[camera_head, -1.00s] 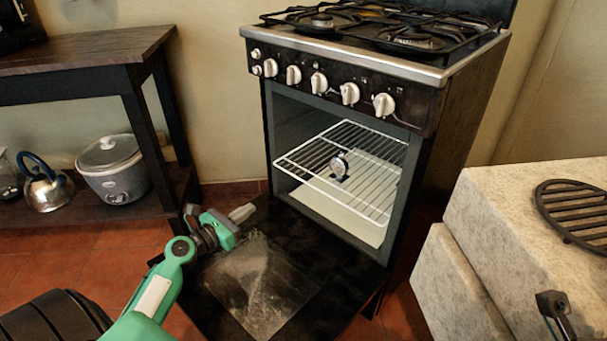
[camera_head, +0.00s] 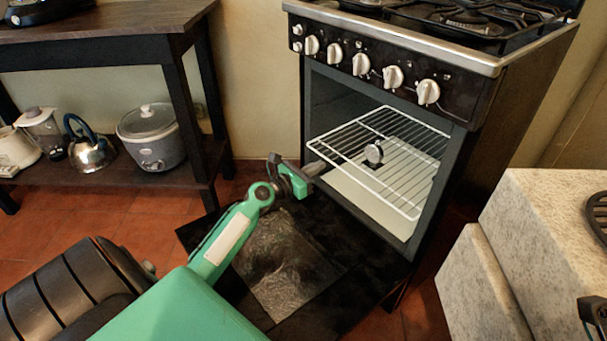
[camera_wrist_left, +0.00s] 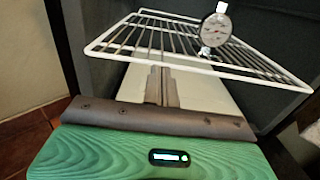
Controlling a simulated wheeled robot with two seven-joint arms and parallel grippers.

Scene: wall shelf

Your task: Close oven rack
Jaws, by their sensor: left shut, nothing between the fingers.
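The oven rack (camera_head: 408,189) is a white wire grid inside the open oven, its front edge sticking out a little past the opening. It also fills the upper part of the left wrist view (camera_wrist_left: 140,55). A round dial thermometer (camera_head: 374,153) sits on the rack and shows in the left wrist view (camera_wrist_left: 214,30). My left gripper (camera_head: 318,166) is shut and empty, near the rack's front left corner. In the left wrist view its fingers (camera_wrist_left: 161,85) point at the rack's front bar; I cannot tell if they touch.
The oven door (camera_head: 340,235) lies folded down below my left arm. A stone-topped counter (camera_head: 560,240) stands at the right. A dark shelf (camera_head: 100,180) at the left holds a rice cooker (camera_head: 150,135) and a kettle (camera_head: 90,150).

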